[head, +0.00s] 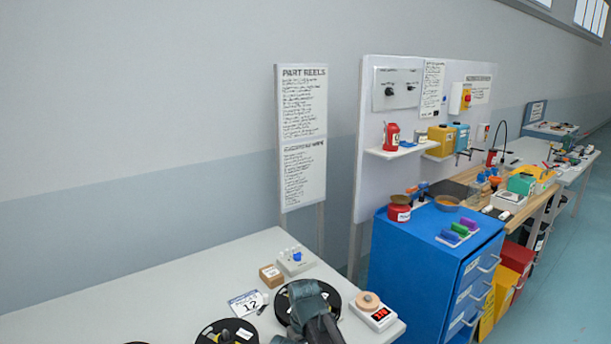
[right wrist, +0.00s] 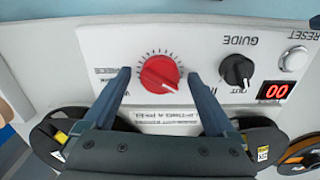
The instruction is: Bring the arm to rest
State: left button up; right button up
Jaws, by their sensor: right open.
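My right gripper (right wrist: 160,75) is open in the right wrist view, its two dark fingers spread. A red dial knob (right wrist: 160,73) on a white panel shows between the fingertips, with clear gaps on both sides. Nothing is held. I cannot tell how far the fingertips are from the panel. In the head view a dark arm part of mine (head: 313,316) shows at the bottom, over a black reel on the light table; its fingertips are not visible there. My left gripper is not in view.
The white panel (right wrist: 215,50) also carries a black GUIDE knob (right wrist: 237,70), a RESET button (right wrist: 293,59) and a red display (right wrist: 276,91). Black reels flank the gripper. In the head view, a small scale (head: 374,314) and blue drawer cabinet (head: 415,262) stand right of the arm.

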notch_tip(320, 180, up, 14)
jog(key=p, duration=1.4)
notch_tip(320, 180, down, 15)
jog(key=b, duration=1.5)
jog(key=shift+r+m, duration=0.3)
jog(key=shift+m, duration=0.2)
jog(key=m, duration=0.7)
